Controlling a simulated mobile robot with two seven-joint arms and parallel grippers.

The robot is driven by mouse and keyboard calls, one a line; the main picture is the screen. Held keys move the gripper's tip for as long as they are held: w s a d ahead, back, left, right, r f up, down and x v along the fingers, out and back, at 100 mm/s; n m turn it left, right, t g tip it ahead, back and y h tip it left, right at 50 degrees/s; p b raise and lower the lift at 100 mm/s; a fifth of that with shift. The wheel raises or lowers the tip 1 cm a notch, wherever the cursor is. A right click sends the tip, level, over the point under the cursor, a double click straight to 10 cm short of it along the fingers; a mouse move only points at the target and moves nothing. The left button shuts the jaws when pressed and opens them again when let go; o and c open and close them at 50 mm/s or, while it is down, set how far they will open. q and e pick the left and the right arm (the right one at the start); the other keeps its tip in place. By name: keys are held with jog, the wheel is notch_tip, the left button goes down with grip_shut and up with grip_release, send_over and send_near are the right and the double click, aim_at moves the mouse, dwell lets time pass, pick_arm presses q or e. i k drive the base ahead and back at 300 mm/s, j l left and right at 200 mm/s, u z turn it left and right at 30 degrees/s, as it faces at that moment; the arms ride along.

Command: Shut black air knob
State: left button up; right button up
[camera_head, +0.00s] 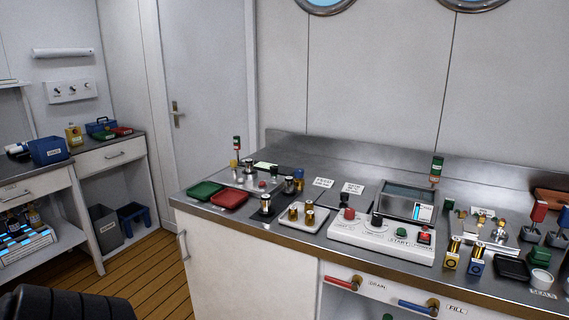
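A white control box (383,238) sits on the steel counter right of centre. A black knob (376,220) stands on its top, between a red knob (349,214) on the left and a green START button (401,232) on the right. Any label naming the black knob as air is too small to read, and I cannot tell whether it is open or shut. Another dark knob-like piece (265,204) stands on a black plate further left. Neither of my grippers shows in this view.
Red (229,200) and green (205,190) trays lie at the counter's left end. Brass and blue fittings (476,258) stand right of the box. Below the counter edge are a red DRAIN handle (343,283) and a blue FILL handle (416,306). Wooden floor (140,270) is open at left.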

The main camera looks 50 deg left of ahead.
aim_at(273, 169)
jog(key=k+j+z, duration=0.15)
jog(key=j, duration=0.25)
jog(key=j+z, duration=0.1)
jog(key=j, duration=0.25)
jog(key=k+j, duration=0.1)
jog(key=j, duration=0.3)
jog(key=k+j+z, duration=0.1)
jog(key=j, duration=0.3)
jog(key=k+j, duration=0.15)
jog(key=j, duration=0.25)
jog(key=k+j+z, duration=0.1)
jog(key=j, duration=0.25)
